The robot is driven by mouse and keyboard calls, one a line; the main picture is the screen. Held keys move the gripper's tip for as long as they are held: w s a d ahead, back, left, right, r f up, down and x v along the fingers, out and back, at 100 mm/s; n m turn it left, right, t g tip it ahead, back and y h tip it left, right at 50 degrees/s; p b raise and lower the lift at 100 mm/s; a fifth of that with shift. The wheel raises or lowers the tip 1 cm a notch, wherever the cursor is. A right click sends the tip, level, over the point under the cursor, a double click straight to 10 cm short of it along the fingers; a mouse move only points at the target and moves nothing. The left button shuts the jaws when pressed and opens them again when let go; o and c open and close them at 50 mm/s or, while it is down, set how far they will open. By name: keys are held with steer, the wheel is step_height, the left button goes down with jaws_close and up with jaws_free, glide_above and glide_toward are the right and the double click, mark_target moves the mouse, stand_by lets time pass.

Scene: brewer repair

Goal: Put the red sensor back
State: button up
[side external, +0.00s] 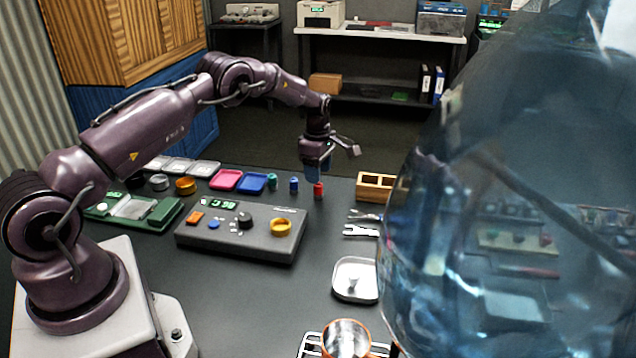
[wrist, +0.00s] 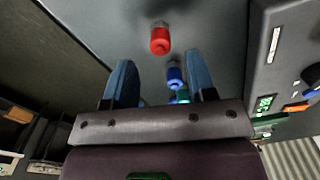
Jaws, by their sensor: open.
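The red sensor (side external: 318,190) is a small red cylinder standing on the dark table, at the right end of a short row with a blue one (side external: 294,184) and a green one (side external: 272,181). My gripper (side external: 318,166) is above the red sensor in the side view, with its blue fingers pointing down. In the wrist view the fingers (wrist: 163,72) are apart with nothing held between them. There the red sensor (wrist: 160,41) lies beyond the fingertips, and the blue piece (wrist: 175,76) shows between the fingers. The grey control box (side external: 240,232) has a yellow ring, a black knob and buttons.
A wooden two-slot holder (side external: 375,187) stands right of the red sensor. Pink (side external: 225,180) and blue (side external: 252,183) trays lie left of the row. A white tray (side external: 356,279) is near the front. A large translucent blue bottle (side external: 500,200) blocks the right side.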

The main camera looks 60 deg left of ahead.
steer(key=s+d+r+m+t, duration=0.1)
steer(key=s+d+r+m, duration=0.15)
steer(key=r, duration=0.75)
steer(key=s+d+r+m, duration=0.1)
steer(key=d+r+m, duration=0.2)
steer(key=r, duration=0.7)
steer(key=s+d+r+m+t, duration=0.2)
steer(key=s+d+r+m, duration=0.3)
steer(key=s+d+r, duration=0.3)
steer(key=s+d+m+t, duration=0.1)
steer(key=s+d+m, duration=0.3)
steer(key=s, duration=0.6)
steer(key=s+d+m+t, duration=0.1)
steer(key=s+d+m, duration=0.3)
steer(key=s+m, duration=0.5)
steer(key=shift+s+d+r+t, duration=0.3)
steer(key=shift+s+r, duration=0.1)
steer(key=shift+s, duration=0.45)
steer(key=shift+m, duration=0.25)
